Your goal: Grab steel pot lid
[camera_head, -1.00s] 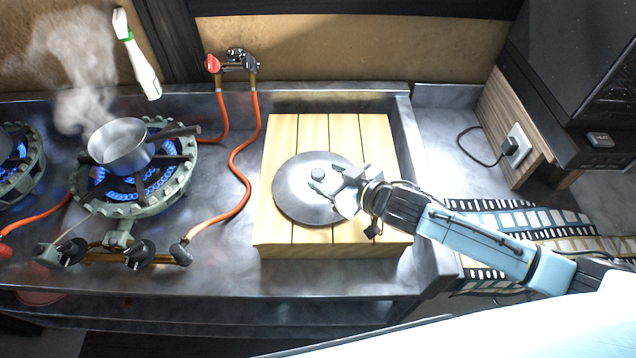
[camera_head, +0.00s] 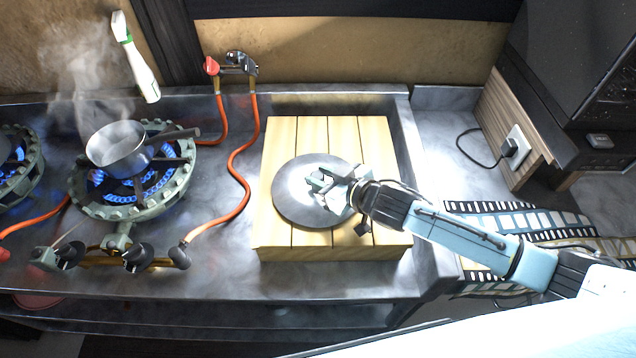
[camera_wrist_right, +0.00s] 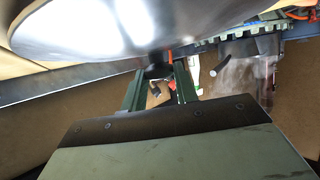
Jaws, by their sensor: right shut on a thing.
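The steel pot lid (camera_head: 297,207) is a round grey disc lying on the slatted wooden board (camera_head: 278,240) in the head view. My right gripper (camera_head: 318,180) is over the lid's middle and shut on its knob, which the fingers hide in the head view. In the right wrist view, the lid (camera_wrist_right: 85,30) fills the top left, and the dark knob (camera_wrist_right: 158,68) sits between the fingertips of my right gripper (camera_wrist_right: 160,80). I cannot tell whether the lid is lifted off the board. My left gripper is not in view.
A steaming pot (camera_head: 118,150) stands on a lit gas burner (camera_head: 88,203) at the left. An orange hose (camera_head: 236,165) runs between the burner and the board. A black appliance (camera_head: 575,70) stands at the right. A patterned cloth (camera_head: 510,218) lies under my right arm.

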